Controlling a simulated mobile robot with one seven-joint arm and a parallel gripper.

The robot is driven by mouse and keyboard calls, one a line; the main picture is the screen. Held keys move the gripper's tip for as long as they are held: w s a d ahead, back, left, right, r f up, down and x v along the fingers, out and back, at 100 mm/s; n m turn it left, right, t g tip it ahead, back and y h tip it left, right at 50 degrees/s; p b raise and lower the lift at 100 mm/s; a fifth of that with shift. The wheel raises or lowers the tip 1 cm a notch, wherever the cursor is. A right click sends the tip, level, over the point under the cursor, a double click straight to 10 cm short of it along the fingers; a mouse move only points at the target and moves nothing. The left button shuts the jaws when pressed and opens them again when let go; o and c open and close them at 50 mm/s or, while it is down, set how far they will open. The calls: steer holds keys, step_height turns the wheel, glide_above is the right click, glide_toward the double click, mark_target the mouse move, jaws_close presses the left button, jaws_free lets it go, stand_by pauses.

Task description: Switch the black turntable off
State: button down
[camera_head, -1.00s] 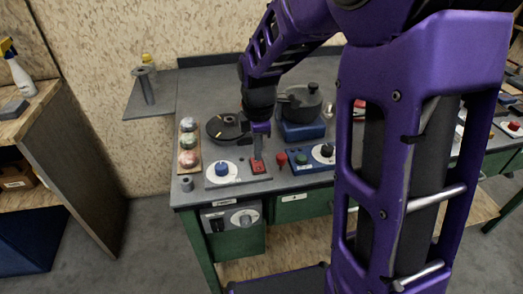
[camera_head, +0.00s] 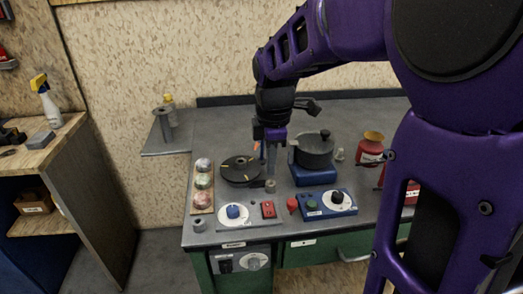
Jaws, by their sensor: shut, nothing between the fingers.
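The black turntable (camera_head: 236,172) is a dark round disc on the grey bench, with a small orange mark near its right edge. In front of it lies a grey panel with a blue knob on a white dial (camera_head: 237,211) and a red switch (camera_head: 268,209). My gripper (camera_head: 271,184) points down, shut and empty, just right of the disc and behind the red switch, apart from the switch. The switch is fully visible, but its position is too small to tell. I cannot tell whether the disc is turning.
A wooden strip with several coloured balls (camera_head: 203,184) lies left of the turntable. To the right are a dark pot on a blue base (camera_head: 314,152), a blue control box (camera_head: 328,203) and a red can (camera_head: 371,147). My arm covers the bench's right side.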

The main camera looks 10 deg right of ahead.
mark_target(267, 205)
steer(key=shift+w+r, duration=0.1)
steer(key=shift+w+p, duration=0.6)
steer(key=shift+p, duration=0.5)
steer(key=f+b, duration=0.1)
steer(key=f, duration=0.3)
steer(key=w+f+b, duration=0.1)
steer(key=f, duration=0.4)
steer(key=f+b, duration=0.1)
steer(key=f, duration=0.4)
steer(key=shift+w, duration=0.35)
steer(key=shift+w+f, duration=0.1)
steer(key=shift+f, duration=0.1)
